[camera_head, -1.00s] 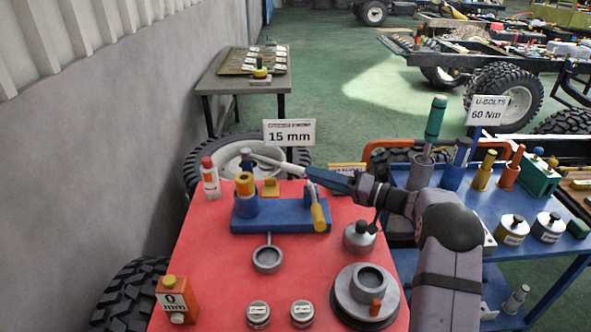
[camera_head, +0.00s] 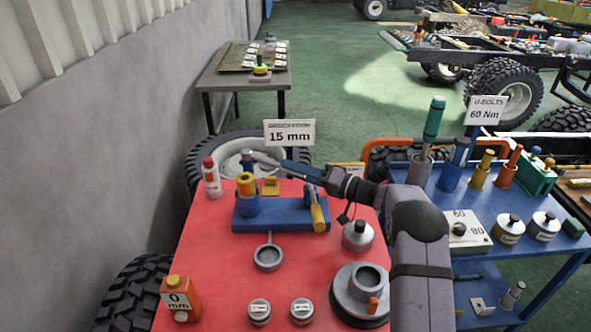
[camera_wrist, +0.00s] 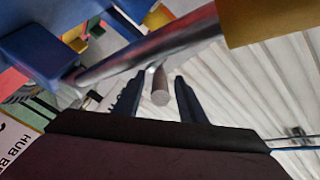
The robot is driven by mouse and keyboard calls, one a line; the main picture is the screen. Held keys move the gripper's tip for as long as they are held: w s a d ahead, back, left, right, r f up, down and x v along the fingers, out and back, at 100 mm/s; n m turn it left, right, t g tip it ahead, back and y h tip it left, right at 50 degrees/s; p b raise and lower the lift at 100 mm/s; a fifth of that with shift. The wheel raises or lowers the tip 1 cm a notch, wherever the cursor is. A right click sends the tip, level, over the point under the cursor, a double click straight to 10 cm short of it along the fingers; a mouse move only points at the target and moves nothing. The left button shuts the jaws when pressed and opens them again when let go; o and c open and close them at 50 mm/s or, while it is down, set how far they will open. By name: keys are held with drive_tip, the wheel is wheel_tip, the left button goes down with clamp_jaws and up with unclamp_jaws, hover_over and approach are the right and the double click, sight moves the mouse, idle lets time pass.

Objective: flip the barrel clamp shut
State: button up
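The clamp fixture's blue base (camera_head: 278,213) lies at the back of the red table. A yellow-topped cylinder (camera_head: 246,186) stands at its left end, and a yellow handle (camera_head: 318,216) hangs at its right end. My gripper (camera_head: 283,164) is above and behind the base, pointing left. A grey bar (camera_head: 262,158) extends left from my fingertips. In the wrist view my gripper (camera_wrist: 157,85) is open. The round end of a grey rod (camera_wrist: 160,97) shows between the fingers, with gaps on both sides. A metal bar (camera_wrist: 150,50) crosses diagonally ahead; its connection to the rod is unclear.
A grey ring (camera_head: 268,258), a grey weight (camera_head: 358,236) and a large grey hub (camera_head: 360,290) are on the red table. An orange block (camera_head: 180,298) and a red-and-white bottle (camera_head: 211,178) stand at left. A blue tool cart (camera_head: 440,200) is at right.

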clamp_jaws()
drive_tip(key=shift+s+a+b, duration=0.1)
drive_tip(key=shift+b, duration=0.45)
drive_tip(key=shift+s+a+m+t+b, duration=0.15)
drive_tip(key=shift+m+t+b, duration=0.15)
drive_tip(key=shift+b, duration=0.2)
drive_tip(key=b, duration=0.1)
drive_tip(key=s+m+t+h+b, duration=0.1)
drive_tip(key=b, duration=0.1)
drive_tip(key=shift+s+a+r, duration=0.1)
drive_tip(key=shift+s+a, duration=0.05)
drive_tip(key=shift+a, duration=0.2)
unclamp_jaws()
